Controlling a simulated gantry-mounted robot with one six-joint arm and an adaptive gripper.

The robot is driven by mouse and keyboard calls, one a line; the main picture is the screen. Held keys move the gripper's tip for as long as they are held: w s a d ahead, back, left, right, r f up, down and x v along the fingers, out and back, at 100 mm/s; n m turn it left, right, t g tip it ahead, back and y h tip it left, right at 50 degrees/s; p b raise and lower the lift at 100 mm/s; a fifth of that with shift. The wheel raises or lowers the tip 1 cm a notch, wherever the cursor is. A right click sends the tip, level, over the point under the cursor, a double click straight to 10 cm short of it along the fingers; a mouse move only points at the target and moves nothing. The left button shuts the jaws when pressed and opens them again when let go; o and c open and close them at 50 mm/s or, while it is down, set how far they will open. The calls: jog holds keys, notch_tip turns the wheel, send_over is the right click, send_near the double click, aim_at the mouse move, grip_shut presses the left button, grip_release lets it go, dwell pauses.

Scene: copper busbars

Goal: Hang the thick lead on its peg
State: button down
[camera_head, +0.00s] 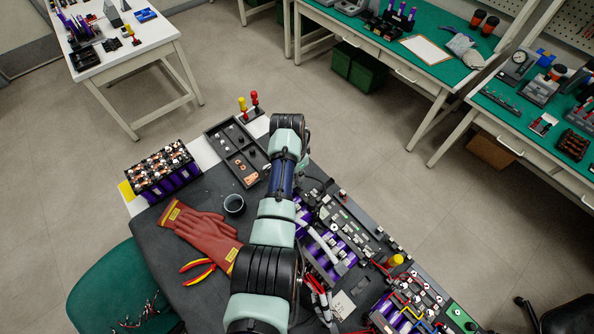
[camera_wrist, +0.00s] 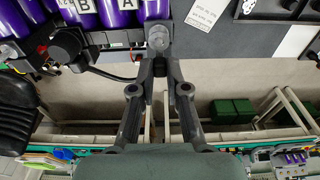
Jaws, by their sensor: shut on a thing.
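My gripper (camera_wrist: 159,68) is in the middle of the wrist view. Its two fingers come together at the tips and are shut on the end of the thick black lead (camera_wrist: 112,76). The lead runs left from the fingertips to a black fitting (camera_wrist: 66,45) beside the purple cells. A pale grey round piece (camera_wrist: 158,38) shows just past the fingertips; I cannot tell whether it belongs to the lead or is the peg. In the head view my arm hides most of the gripper. No peg can be picked out with certainty.
Purple cells (camera_wrist: 118,15) stand close to the fingertips. In the head view, a black parts tray (camera_head: 238,152), a dark cup (camera_head: 234,204), red gloves (camera_head: 203,232) and a busbar-topped battery pack (camera_head: 163,172) lie left of my arm. Electrical modules crowd its right side.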

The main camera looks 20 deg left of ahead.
jog(key=shift+f, duration=0.4)
jog(key=shift+f, duration=0.25)
jog(key=c, duration=1.1)
grip_release()
notch_tip(320, 180, up, 6)
jog(key=p, duration=0.5)
jog(key=shift+r+p, duration=0.15)
jog(key=shift+p, duration=0.15)
